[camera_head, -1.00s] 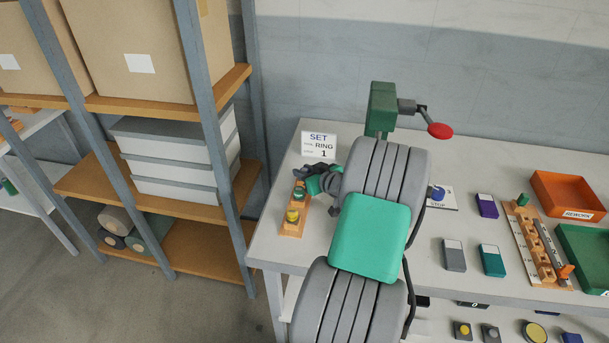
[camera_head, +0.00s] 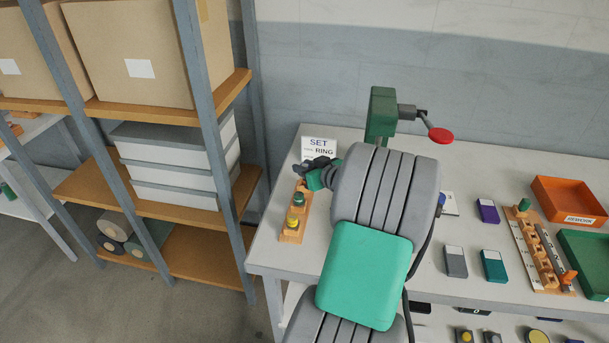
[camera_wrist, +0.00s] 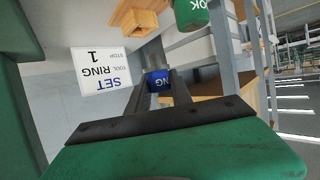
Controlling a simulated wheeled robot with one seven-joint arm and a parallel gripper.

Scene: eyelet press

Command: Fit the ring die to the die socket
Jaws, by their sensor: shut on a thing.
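My gripper (camera_head: 312,172) is raised above the left end of the bench, beside the sign and over the wooden rack. In the wrist view my gripper (camera_wrist: 158,76) is shut on a small blue piece (camera_wrist: 158,84) with white letters ending in "NG", which looks like the ring die. The piece is hidden in the head view. The wooden rack (camera_head: 291,237) holds a green-topped piece (camera_head: 298,199) and a yellow-topped piece (camera_head: 292,222). The green press (camera_head: 381,118) stands behind my arm. The die socket is not visible; my arm covers the press's lower part.
A white sign (camera_head: 319,149) reads SET and RING; the wrist view shows it (camera_wrist: 103,80) in full. Right of my arm are grey (camera_head: 454,256), teal and purple blocks, a slotted wooden strip, an orange tray (camera_head: 567,199) and a green tray. A red-knobbed lever (camera_head: 440,135) projects from the press.

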